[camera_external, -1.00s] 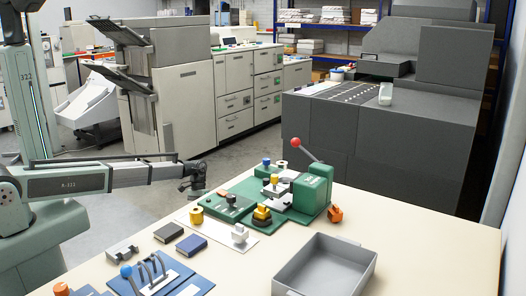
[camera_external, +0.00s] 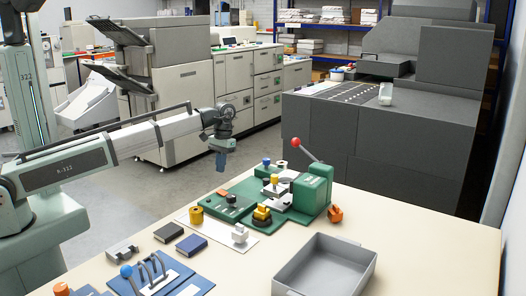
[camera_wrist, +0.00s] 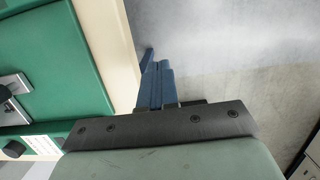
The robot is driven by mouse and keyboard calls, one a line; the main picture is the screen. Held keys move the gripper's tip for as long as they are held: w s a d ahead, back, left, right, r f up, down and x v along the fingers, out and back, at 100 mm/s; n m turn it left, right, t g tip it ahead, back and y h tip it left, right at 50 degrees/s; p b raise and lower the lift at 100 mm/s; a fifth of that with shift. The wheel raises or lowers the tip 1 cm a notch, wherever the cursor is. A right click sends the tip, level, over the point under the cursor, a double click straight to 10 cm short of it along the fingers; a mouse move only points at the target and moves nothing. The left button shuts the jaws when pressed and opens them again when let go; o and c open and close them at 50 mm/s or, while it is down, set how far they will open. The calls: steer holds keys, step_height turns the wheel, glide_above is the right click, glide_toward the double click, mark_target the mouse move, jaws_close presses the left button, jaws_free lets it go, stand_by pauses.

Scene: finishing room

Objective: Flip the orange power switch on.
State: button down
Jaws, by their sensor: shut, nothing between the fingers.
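The green machine (camera_external: 311,196) stands at the back of the cream table. A small orange switch (camera_external: 223,193) shows on its low left panel; the external view is too small to tell its position. Another orange piece (camera_external: 335,214) is at the machine's right side. My gripper (camera_external: 220,167) is shut and empty, raised above and behind the panel, apart from the machine. In the wrist view its blue fingers (camera_wrist: 152,64) are together over grey floor just past the table edge. The green machine (camera_wrist: 45,50) fills the left there; the orange switch is out of that view.
A red-knobbed lever (camera_external: 296,143) sticks up from the machine. A yellow spool (camera_external: 196,214) and a white block (camera_external: 239,234) stand before it. Dark blocks and a blue lever panel (camera_external: 152,277) are front left. A grey bin (camera_external: 365,262) is front right.

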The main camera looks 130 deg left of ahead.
step_height(320, 180, up, 16)
steer(key=f+g+y, duration=0.1)
steer(key=y, duration=0.1)
glide_above(219, 190)
steer(key=w, duration=0.2)
steer(key=shift+d+r, duration=0.1)
steer(key=shift+r, duration=0.15)
steer(key=f, duration=0.4)
steer(key=s+f, duration=0.1)
steer(key=f, duration=0.9)
steer(key=shift+s, duration=0.3)
steer(key=shift+s+f, duration=0.1)
steer(key=shift+f, duration=0.1)
steer(key=shift+w+r, duration=0.25)
steer(key=shift+w, duration=0.55)
